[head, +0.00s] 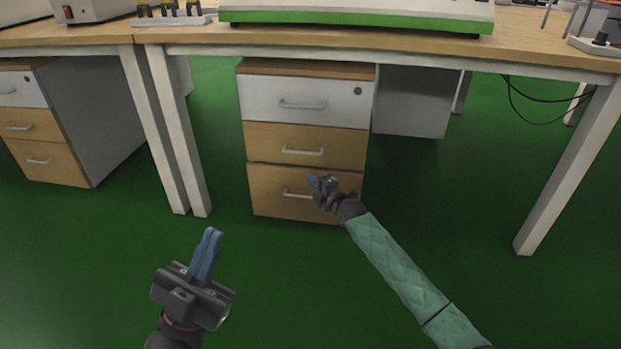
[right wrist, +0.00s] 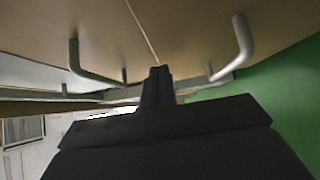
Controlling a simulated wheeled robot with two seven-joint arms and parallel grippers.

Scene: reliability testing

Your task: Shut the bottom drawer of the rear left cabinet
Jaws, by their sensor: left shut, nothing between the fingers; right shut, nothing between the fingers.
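A cabinet (head: 306,100) with a white top drawer and two wood-coloured drawers stands under the table, in the middle of the head view. Its bottom drawer (head: 270,205) has a dark line along its upper edge; I cannot tell whether it stands slightly out. My right gripper (head: 318,183) is shut in front of this drawer, at the right end of its handle (head: 297,194); contact is unclear. In the right wrist view its fingers (right wrist: 157,85) are close to wooden fronts with two metal handles. My left gripper (head: 208,250) is shut and empty, over the green floor at lower left.
A second cabinet (head: 75,125) with similar drawers stands at the left. White table legs (head: 180,140) stand left of the middle cabinet, and another leg (head: 570,165) at the right. Dark cables (head: 540,110) hang under the table. The floor in front is clear.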

